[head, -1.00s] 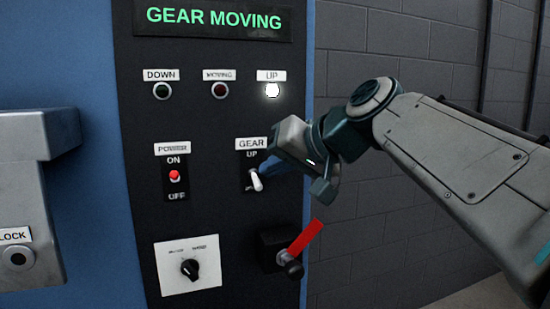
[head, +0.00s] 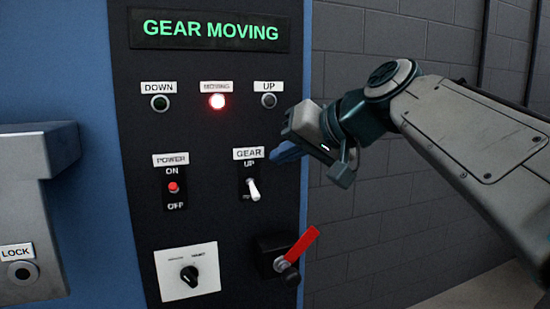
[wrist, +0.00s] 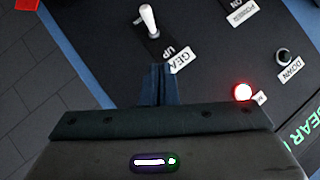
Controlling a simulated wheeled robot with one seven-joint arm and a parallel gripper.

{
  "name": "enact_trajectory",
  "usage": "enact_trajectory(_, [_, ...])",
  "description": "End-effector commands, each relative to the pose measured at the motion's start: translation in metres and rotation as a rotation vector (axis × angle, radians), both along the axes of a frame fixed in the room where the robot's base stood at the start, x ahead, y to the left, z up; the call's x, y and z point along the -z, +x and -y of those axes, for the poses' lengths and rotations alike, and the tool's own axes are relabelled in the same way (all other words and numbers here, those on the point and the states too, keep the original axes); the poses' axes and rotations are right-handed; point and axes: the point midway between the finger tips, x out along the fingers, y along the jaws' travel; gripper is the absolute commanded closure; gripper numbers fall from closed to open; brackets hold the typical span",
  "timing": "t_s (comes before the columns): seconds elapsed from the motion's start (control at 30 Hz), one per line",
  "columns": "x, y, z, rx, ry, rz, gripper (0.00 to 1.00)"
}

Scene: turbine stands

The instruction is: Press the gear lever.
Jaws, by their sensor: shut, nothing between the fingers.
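The gear lever (head: 253,188) is a white toggle on a black plate under the GEAR label, on the dark control panel (head: 215,130). It tilts downward, away from the word UP. It also shows in the wrist view (wrist: 148,20), beyond my fingertips. My gripper (head: 274,156) is shut and empty, to the upper right of the lever, apart from it in the wrist view. The closed blue fingers show in the wrist view (wrist: 157,70). The MOVING lamp (head: 217,102) glows red. The DOWN lamp (head: 160,103) and UP lamp (head: 268,101) are dark. The display (head: 211,30) reads GEAR MOVING.
A red power switch (head: 174,187) is left of the gear lever. Below are a black rotary knob (head: 190,276) on a white plate and a red-handled lever (head: 302,246). A grey LOCK box (head: 35,215) juts out at the left. A grey brick wall (head: 380,230) stands right.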

Motion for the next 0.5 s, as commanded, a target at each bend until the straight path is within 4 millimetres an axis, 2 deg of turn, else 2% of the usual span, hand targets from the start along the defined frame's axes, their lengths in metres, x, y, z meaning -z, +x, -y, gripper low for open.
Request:
enact_trajectory(0.03, [-0.007, -0.007, 0.009, 0.001, 0.000, 0.002, 1.00])
enact_trajectory(0.3, [-0.019, -0.049, 0.050, 0.003, 0.001, 0.001, 1.00])
enact_trajectory(0.5, [-0.026, -0.065, 0.066, 0.002, 0.000, 0.000, 1.00])
